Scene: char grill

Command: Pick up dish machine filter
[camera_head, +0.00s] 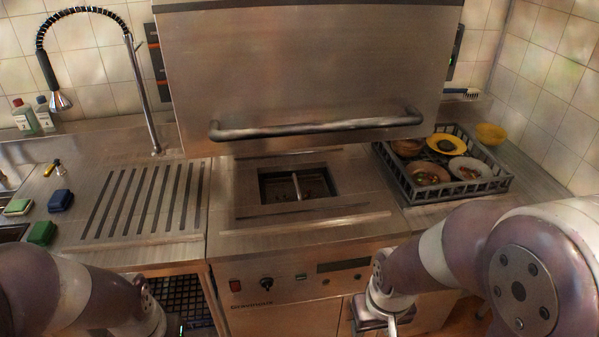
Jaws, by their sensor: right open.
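The dish machine (345,246) stands in the middle with its steel hood (300,80) raised. A dark square opening lies in its deck. The dish machine filter (297,187) appears to be the part with a light upright bar inside this opening; its lower part is hidden. My right gripper (385,324) is low at the bottom edge, in front of the machine and below its control panel. It is open, seems empty, is partly cut off, and is well apart from the filter. My left arm comes in at the lower left, and its gripper is below the frame.
A grey dish rack (404,185) with several dirty dishes stands on the right counter, with a yellow bowl (491,133) behind it. A ribbed drainboard (95,230) is left. The hood handle (315,128) overhangs the deck.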

